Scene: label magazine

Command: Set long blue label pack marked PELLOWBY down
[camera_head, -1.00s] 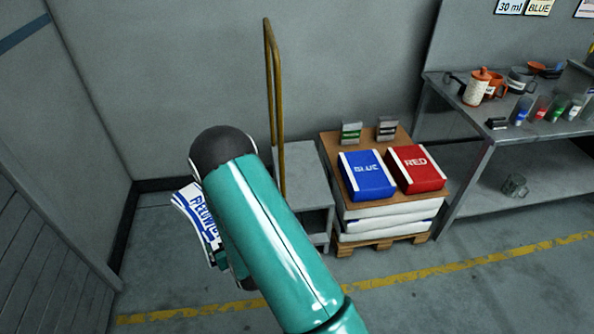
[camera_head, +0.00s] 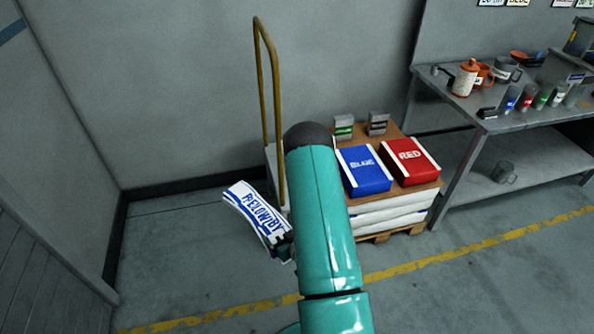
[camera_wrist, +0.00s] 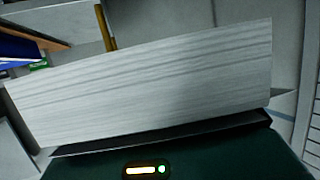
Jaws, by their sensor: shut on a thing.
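The long label pack (camera_head: 258,212) is white with blue bands and blue lettering, of which "PELLOWBY" is partly readable in the head view. It is held tilted in the air, left of my teal arm. My gripper (camera_head: 284,248) is shut on its lower right end; the fingers are mostly hidden behind the arm. In the wrist view the pack (camera_wrist: 140,85) fills the middle as a pale, finely layered side face, with a dark gripper edge (camera_wrist: 165,135) along its bottom.
A grey step cart with a yellow handle (camera_head: 262,90) stands behind the pack, partly hidden by my arm. Right of it a pallet stack bears a blue pack (camera_head: 363,170) and a red pack (camera_head: 409,161). A metal bench (camera_head: 500,118) holds cups and vials. Floor at left is clear.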

